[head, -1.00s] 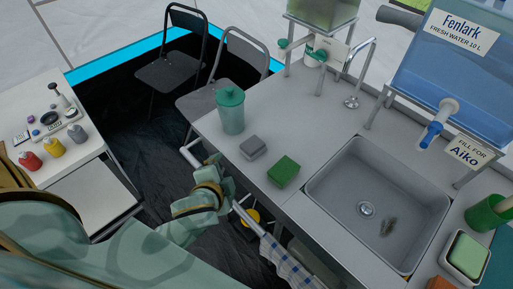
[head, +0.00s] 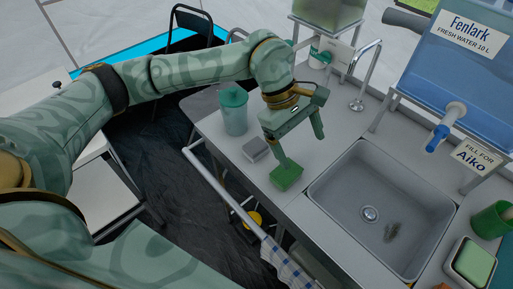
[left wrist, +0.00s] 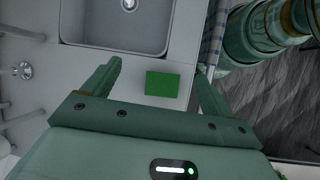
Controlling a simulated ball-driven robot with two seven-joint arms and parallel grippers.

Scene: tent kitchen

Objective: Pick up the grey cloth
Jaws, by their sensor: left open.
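The grey cloth (head: 255,149) is a small folded grey block on the counter, between the teal lidded cup and a green folded block (head: 286,174). My left gripper (head: 299,148) is open and empty above the counter, right of the grey cloth and over the green block. In the left wrist view the green block (left wrist: 162,84) lies between the open fingers of my left gripper (left wrist: 159,68), below them. The grey cloth cannot be made out in the left wrist view. My right gripper is not in view.
The teal cup (head: 234,112) stands just behind the grey cloth. A sink (head: 345,225) is at the right, with a tap (head: 365,75) behind. A rail (head: 222,188) runs along the counter's front, with a checked towel (head: 285,265) hanging from it.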

